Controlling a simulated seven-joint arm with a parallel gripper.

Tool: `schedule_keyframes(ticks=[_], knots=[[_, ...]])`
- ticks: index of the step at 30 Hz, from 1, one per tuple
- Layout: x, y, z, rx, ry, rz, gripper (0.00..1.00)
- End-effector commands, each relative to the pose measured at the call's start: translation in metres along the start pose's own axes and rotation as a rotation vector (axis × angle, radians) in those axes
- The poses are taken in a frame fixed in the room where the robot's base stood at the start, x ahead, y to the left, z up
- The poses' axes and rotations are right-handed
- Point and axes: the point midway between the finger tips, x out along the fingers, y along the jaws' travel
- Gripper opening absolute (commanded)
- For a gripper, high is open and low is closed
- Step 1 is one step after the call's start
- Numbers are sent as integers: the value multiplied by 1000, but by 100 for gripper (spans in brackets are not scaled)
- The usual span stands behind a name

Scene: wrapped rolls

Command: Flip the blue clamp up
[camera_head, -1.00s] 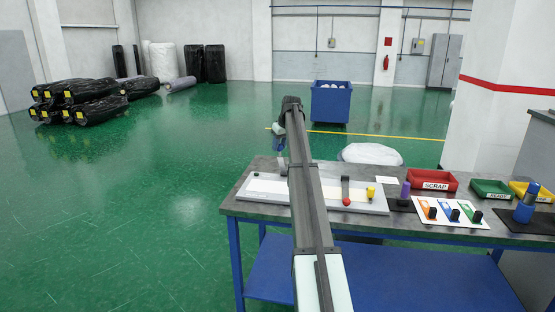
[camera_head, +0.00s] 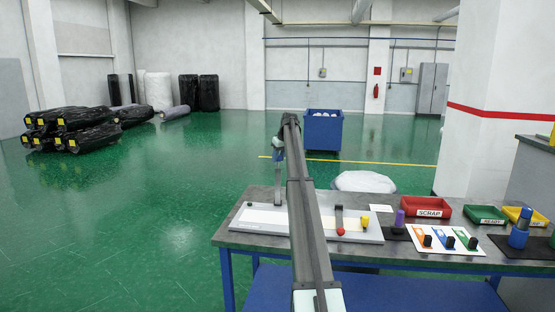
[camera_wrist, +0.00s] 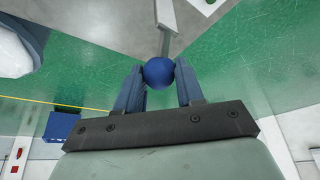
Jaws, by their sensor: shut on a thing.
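The blue clamp's round blue knob (camera_wrist: 159,72) sits between the two fingers of my gripper (camera_wrist: 160,80) in the wrist view. My gripper is shut on it. The clamp's grey lever (camera_wrist: 171,35) runs away from the knob. In the head view the lever (camera_head: 278,190) stands about upright on the white-topped board (camera_head: 265,218), and my gripper (camera_head: 279,156) is at its top. The knob is hard to make out there. My arm hides part of the board.
A clamp with a red knob (camera_head: 341,232) and a yellow knob (camera_head: 365,223) are on the board's right. A red SCRAP bin (camera_head: 430,206), a green bin (camera_head: 486,214) and a blue-topped cylinder (camera_head: 519,235) stand farther right on the table. Above the board is open air.

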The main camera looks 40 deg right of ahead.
Motion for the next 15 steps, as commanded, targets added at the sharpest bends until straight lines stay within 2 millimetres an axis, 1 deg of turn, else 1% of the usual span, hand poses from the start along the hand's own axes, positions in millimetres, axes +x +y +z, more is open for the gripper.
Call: schedule_keyframes(ticks=[1, 14, 15], knots=[[8, 9, 11, 5, -23, 9, 0], [8, 9, 12, 5, -26, 7, 0], [8, 9, 12, 5, -26, 7, 39]])
